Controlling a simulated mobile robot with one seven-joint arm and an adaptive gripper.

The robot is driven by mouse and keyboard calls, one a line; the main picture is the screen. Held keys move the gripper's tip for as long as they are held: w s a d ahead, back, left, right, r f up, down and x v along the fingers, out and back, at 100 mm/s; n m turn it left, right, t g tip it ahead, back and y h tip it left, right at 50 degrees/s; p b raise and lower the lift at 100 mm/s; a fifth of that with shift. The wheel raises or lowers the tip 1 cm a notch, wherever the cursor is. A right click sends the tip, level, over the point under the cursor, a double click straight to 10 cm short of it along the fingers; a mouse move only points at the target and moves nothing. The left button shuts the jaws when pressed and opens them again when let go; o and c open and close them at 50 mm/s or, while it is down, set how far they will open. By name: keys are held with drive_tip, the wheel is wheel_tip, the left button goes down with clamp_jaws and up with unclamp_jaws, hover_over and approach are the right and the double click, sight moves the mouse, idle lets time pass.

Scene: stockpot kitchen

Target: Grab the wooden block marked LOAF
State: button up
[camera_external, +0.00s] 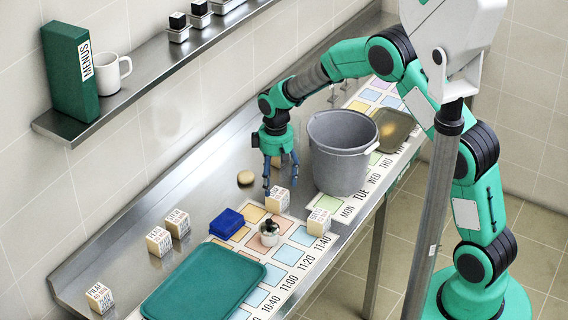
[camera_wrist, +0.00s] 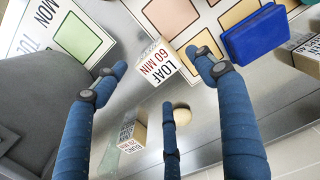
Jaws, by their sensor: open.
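The wooden block marked LOAF 60 MIN (camera_wrist: 160,64) is in the upper middle of the wrist view, its lettered face showing. In the external view it appears to be the pale block (camera_external: 278,201) on the counter, between the blue box and the grey pot. My gripper (camera_external: 279,172) has blue fingers and hangs above the counter just behind that block. In the wrist view my gripper (camera_wrist: 158,78) is open and empty, with fingers spread left and right of the block and a third finger below it. I cannot tell whether any finger touches it.
A grey stockpot (camera_external: 341,160) stands close to the right. A second block (camera_wrist: 133,139) and a round bun (camera_wrist: 182,115) are near the fingers.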

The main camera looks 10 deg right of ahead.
sight(277, 193)
drive_tip(key=shift+f, duration=0.25)
drive_tip(key=shift+f, duration=0.1)
drive_tip(key=shift+d+f+b, duration=0.1)
drive_tip(key=shift+f+b, duration=0.4)
drive_tip(key=shift+f, duration=2)
drive_tip(key=c, duration=1.3)
